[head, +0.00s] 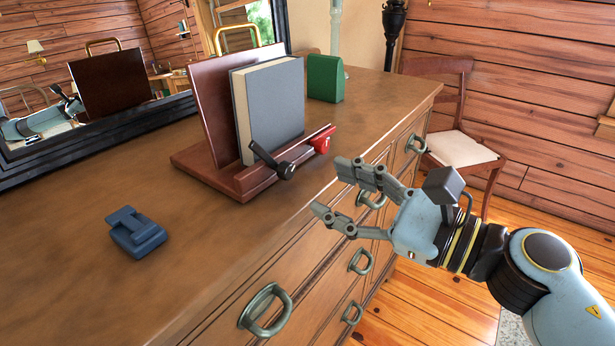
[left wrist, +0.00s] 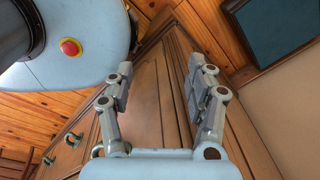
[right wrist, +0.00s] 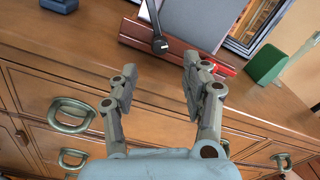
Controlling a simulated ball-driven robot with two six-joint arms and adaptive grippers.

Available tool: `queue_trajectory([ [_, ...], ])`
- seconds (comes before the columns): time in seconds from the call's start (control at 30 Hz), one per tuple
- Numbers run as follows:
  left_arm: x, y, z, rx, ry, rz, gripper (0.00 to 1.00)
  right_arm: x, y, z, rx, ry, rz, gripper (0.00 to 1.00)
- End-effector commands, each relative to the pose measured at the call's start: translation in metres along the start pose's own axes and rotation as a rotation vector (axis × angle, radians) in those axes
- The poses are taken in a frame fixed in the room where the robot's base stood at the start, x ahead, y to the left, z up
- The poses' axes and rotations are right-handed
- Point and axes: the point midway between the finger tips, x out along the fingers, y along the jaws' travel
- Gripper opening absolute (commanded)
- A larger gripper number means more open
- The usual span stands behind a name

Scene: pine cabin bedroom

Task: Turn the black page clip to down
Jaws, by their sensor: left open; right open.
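The black page clip (head: 268,157) is on the front ledge of a reddish-brown book stand (head: 208,176). Its arm slants up and left from its round pivot, in front of the lower part of a grey book (head: 275,100). In the right wrist view the clip (right wrist: 158,40) points up from the ledge. My right gripper (head: 332,188) is open and empty, to the right of the clip and apart from it, near the dresser's front edge. My left gripper (left wrist: 160,68) is open and empty in the left wrist view, facing wooden furniture; the head view does not show it.
A red clip (head: 322,141) is on the ledge's right part. A blue block-like object (head: 135,232) lies on the dresser top (head: 60,270) at left. Drawer handles (head: 265,310) stick out in front. A mirror stands behind.

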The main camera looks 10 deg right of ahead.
Motion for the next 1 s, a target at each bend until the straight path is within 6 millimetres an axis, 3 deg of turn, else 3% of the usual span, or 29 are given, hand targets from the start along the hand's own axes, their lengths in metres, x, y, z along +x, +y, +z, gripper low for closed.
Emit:
queue_trajectory([
  [0.2,0.0,0.0,-0.001,0.0,0.0,0.0,0.56,-0.035,0.001,0.0,-0.001,0.001,0.003,0.47],
  [0.57,0.0,0.0,-0.001,0.0,0.0,0.0,0.56,-0.043,0.0,0.0,0.001,-0.001,0.0,0.47],
  [0.77,0.0,0.001,-0.001,0.0,0.0,0.001,0.56,-0.043,0.0,0.0,0.075,0.0,0.0,0.24],
  [0.93,0.0,0.001,-0.001,0.0,0.001,0.001,0.56,-0.043,-0.004,0.001,0.419,-0.01,-0.02,0.02],
  [1.0,0.0,0.001,-0.002,0.0,0.002,0.002,0.56,-0.043,-0.008,0.001,0.625,-0.022,-0.034,0.0],
])
